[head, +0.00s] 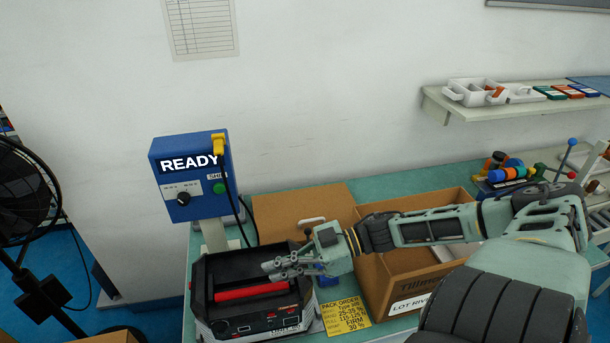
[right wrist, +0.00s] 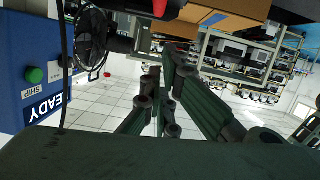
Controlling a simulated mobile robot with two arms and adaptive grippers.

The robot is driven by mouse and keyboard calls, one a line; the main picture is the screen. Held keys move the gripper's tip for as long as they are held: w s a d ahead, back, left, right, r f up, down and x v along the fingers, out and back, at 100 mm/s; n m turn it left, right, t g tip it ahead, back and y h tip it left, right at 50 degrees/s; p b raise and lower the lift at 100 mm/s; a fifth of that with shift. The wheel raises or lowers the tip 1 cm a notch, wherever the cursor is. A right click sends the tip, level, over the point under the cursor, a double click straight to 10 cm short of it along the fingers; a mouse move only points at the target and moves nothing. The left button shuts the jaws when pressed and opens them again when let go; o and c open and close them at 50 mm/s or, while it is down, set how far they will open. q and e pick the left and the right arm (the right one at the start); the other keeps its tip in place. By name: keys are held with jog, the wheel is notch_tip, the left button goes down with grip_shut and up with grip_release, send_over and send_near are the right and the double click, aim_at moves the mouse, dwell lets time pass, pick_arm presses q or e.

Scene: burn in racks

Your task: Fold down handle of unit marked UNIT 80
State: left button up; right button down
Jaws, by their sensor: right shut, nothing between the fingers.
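A black-and-pale unit (head: 205,311) stands on the green bench in the head view; the lettering on its front is too small to read surely. Its red handle (head: 252,291) is a bar crossing the top; I cannot tell how far it is folded. My right gripper (head: 268,270) reaches in from the right, its fingers shut and empty, above the back part of the unit and behind the red bar. I see no clear contact with the bar. The shut fingers also show in the right wrist view (right wrist: 163,105). My left gripper is out of view.
A blue READY box (head: 190,177) with a knob, a green button and a yellow plug stands behind the unit. An open cardboard box (head: 384,305) and a yellow pack-order card (head: 345,316) are to its right. A wall shelf (head: 520,103) is farther right, a black fan (head: 25,190) at left.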

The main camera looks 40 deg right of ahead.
jog(key=p+v, duration=0.2)
jog(key=v, duration=0.4)
jog(key=shift+s+d, duration=0.1)
jog(key=shift+s, duration=0.1)
dwell(0.5)
